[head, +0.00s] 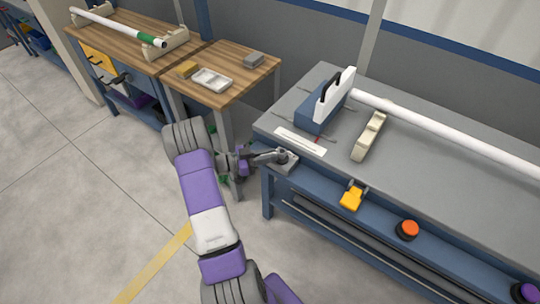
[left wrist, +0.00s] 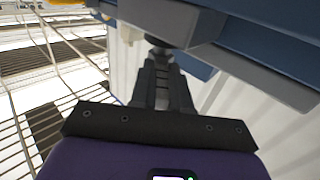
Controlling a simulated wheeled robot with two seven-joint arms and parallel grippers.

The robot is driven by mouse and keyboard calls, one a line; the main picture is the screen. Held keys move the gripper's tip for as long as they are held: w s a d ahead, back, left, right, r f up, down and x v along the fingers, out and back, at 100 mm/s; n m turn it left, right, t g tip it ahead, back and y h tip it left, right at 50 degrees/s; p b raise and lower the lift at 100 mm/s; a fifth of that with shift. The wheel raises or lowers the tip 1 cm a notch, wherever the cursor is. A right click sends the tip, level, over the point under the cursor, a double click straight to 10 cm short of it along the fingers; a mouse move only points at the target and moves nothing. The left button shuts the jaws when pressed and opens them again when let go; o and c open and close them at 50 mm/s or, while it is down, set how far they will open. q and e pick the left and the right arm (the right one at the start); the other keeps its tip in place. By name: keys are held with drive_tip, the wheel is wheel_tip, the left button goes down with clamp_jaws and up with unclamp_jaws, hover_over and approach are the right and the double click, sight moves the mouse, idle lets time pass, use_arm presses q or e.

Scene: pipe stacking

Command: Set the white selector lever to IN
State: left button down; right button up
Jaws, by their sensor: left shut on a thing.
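My left gripper (head: 277,157) reaches the near left corner of the grey bench. It is shut on a small dark knob-like part (head: 284,156) at a grey corner plate (head: 289,166). In the left wrist view the fingers (left wrist: 163,85) come together on a dark round part (left wrist: 158,41) under the blue-grey bench edge. No white selector lever or IN mark can be made out for certain. A white label strip (head: 300,142) with a small red mark beside it lies on the bench behind the gripper. My right gripper is out of view.
On the bench (head: 440,190) stand a blue block with a white upright plate (head: 335,95), a beige cradle (head: 369,136) and a long white pipe (head: 450,131). A yellow part (head: 351,198) and an orange button (head: 407,230) are on its front. Wooden tables stand behind left.

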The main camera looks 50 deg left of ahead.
use_arm(q)
drive_tip(key=c, duration=1.1)
unclamp_jaws()
drive_tip(key=p+v, duration=0.1)
drive_tip(key=v, duration=0.6)
drive_tip(key=shift+s+a, duration=0.15)
drive_tip(key=shift+s, duration=0.1)
